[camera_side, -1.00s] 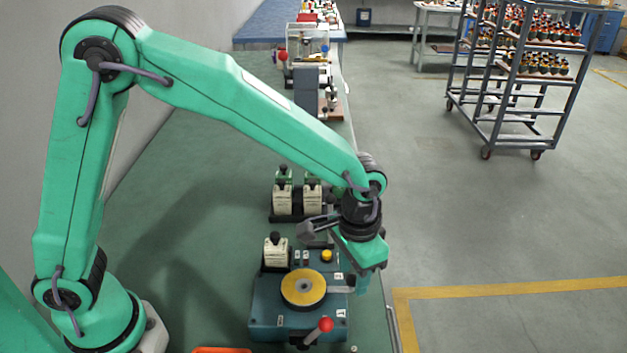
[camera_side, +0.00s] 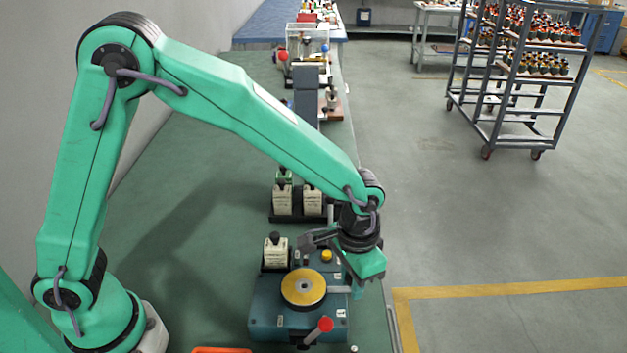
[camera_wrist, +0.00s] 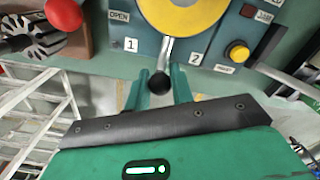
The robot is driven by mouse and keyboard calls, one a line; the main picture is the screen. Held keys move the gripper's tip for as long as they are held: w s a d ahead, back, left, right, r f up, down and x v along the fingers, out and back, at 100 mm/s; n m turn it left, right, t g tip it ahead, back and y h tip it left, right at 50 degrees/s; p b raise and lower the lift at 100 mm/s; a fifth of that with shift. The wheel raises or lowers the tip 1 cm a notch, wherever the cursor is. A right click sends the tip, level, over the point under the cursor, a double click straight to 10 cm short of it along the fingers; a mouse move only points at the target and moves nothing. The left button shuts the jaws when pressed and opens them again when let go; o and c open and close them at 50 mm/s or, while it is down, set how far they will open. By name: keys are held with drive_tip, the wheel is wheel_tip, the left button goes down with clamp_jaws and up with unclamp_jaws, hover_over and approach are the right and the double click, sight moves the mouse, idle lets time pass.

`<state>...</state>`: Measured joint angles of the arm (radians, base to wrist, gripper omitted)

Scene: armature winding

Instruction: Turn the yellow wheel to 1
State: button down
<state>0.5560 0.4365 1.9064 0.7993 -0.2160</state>
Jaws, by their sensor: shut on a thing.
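The yellow wheel (camera_side: 303,287) lies flat on top of a blue-green machine box (camera_side: 266,318). It has a grey centre, and its upper part is cut off in the wrist view (camera_wrist: 184,14). A metal handle (camera_wrist: 166,52) sticks out from its rim and ends in a black knob (camera_wrist: 159,84). The handle points between the label 1 (camera_wrist: 131,44) and the label 2 (camera_wrist: 195,58). My gripper (camera_wrist: 160,82) is shut on the handle near the knob, one green finger on each side. In the side view my gripper (camera_side: 358,288) is at the box's right edge.
A red-knobbed lever (camera_side: 325,324) stands at the box's front, close to the wheel. A yellow button (camera_side: 326,255) is behind the wheel. A white block (camera_side: 275,252) stands at the back left of the box. Past the bench's right edge is open floor.

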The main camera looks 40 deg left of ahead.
drive_tip(key=shift+s+d+r+m, duration=0.1)
drive_tip(key=shift+s+d+m, duration=0.35)
drive_tip(key=shift+m, duration=0.3)
drive_tip(key=shift+s+d+m, duration=0.25)
drive_tip(key=shift+s+m, duration=0.25)
drive_tip(key=shift+m, duration=0.25)
drive_tip(key=c, duration=1.3)
unclamp_jaws()
drive_tip(key=shift+r, duration=3.9)
